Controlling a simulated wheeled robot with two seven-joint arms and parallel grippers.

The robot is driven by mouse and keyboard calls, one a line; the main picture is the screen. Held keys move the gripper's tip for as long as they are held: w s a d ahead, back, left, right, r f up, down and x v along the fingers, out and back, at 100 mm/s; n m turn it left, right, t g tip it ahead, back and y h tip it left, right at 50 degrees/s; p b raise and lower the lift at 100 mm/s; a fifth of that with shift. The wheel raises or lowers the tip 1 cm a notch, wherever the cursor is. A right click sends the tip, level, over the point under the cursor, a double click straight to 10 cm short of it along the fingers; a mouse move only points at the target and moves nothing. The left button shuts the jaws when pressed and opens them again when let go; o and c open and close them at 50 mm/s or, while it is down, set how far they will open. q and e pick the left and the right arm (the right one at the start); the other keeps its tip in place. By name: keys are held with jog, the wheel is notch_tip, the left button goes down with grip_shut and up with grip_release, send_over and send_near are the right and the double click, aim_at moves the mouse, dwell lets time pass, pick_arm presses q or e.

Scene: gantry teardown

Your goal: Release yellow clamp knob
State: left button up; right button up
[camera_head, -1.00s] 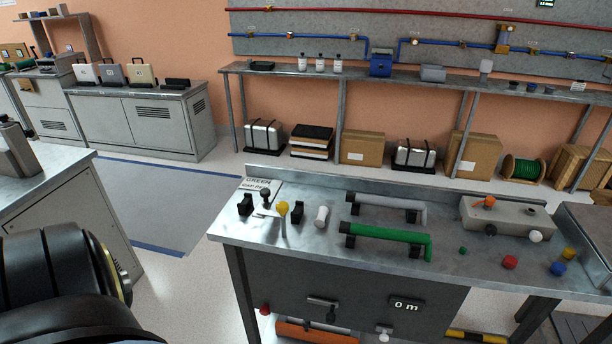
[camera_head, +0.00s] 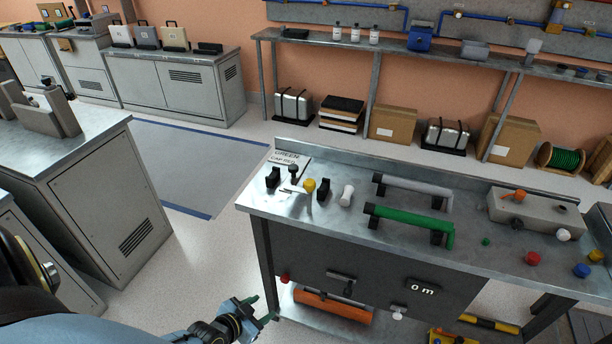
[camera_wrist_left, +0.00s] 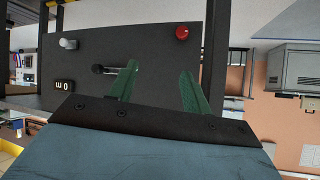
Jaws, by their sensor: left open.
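The yellow clamp knob (camera_head: 309,186) stands on a thin post near the left end of the metal workbench (camera_head: 262,205), between two black clamp blocks (camera_head: 273,178). My left gripper (camera_head: 262,305) is low at the bottom of the head view, in front of the bench's left leg and well below the knob. Its green fingers (camera_wrist_left: 158,88) are apart and empty in the left wrist view, facing the bench's dark front panel (camera_wrist_left: 150,45). The knob is not visible in the left wrist view. My right gripper is not in view.
Green and grey handles (camera_head: 408,221) lie right of a white knob (camera_head: 346,195). The front panel carries a red knob (camera_wrist_left: 182,32), a black handle and a "0 m" display (camera_head: 422,288). A grey cabinet (camera_head: 110,200) stands left, with open floor between.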

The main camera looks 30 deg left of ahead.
pick_arm(q)
jog(key=w+r+t+p, duration=0.1)
jog(key=w+r+t, duration=0.45)
jog(key=r, duration=0.95)
jog(key=n+t+p, duration=0.2)
send_near(306, 186)
jog(key=shift+g, duration=0.25)
jog(key=w+b, duration=0.1)
jog(key=w, duration=0.4)
jog(key=w+b, duration=0.2)
jog(key=w, duration=0.4)
jog(key=shift+w+d+r, duration=0.15)
jog(key=shift+w, duration=0.05)
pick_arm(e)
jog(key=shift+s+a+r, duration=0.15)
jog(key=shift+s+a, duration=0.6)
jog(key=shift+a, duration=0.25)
